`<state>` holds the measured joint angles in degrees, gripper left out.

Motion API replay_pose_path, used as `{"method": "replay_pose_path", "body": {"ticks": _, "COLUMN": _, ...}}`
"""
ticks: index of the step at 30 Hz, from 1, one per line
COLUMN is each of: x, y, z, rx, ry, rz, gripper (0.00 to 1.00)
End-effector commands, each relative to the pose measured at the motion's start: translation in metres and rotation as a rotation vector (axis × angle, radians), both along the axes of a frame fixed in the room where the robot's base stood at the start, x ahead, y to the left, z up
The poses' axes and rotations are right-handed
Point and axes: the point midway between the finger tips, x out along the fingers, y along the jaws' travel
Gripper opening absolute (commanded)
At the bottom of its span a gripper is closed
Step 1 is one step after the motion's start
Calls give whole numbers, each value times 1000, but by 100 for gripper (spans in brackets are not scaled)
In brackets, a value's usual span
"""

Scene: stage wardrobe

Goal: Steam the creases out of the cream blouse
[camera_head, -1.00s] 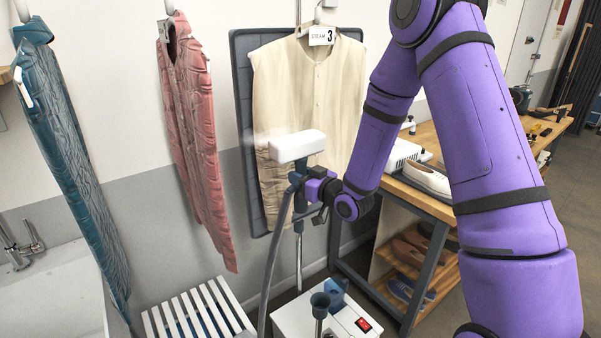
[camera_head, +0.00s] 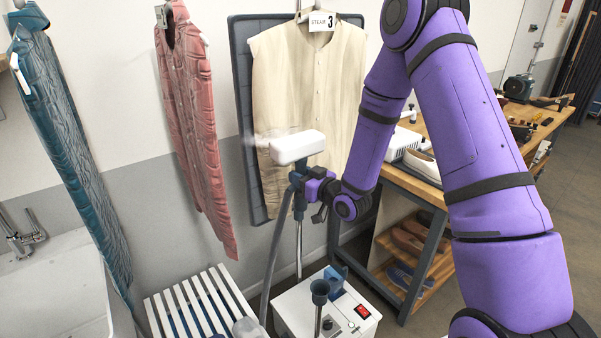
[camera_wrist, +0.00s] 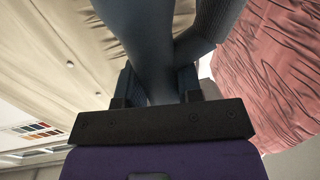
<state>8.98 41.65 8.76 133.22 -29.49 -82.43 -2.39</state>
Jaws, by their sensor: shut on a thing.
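The cream blouse (camera_head: 322,85) hangs sleeveless on a hanger against a dark grey padded board (camera_head: 241,80), with a "STEAM 3" tag at its neck. My gripper (camera_head: 306,188) is shut on the steamer's handle (camera_head: 300,180), below the white steam head (camera_head: 297,147). The head is in front of the blouse's lower left part, with faint vapour at its left. Creases show low on the left of the blouse; the head and my arm hide part of it. In the wrist view the handle (camera_wrist: 152,50) sits between my jaws, with the blouse (camera_wrist: 60,50) behind it at left.
A grey hose (camera_head: 275,255) runs down towards the white steamer base (camera_head: 290,312) with its red switch. A pink garment (camera_head: 190,110) and a teal garment (camera_head: 75,150) hang at left. A white slatted stool (camera_head: 195,305) stands below. A wooden workbench (camera_head: 425,130) with shoes is at right.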

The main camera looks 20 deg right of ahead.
Motion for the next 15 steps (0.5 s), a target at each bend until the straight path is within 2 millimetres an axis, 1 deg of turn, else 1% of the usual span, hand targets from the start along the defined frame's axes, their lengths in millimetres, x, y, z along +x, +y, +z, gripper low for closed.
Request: {"method": "replay_pose_path", "body": {"ticks": 15, "x": 0, "y": 0, "z": -24, "rx": 0, "ry": -1, "rz": 0, "gripper": 0}}
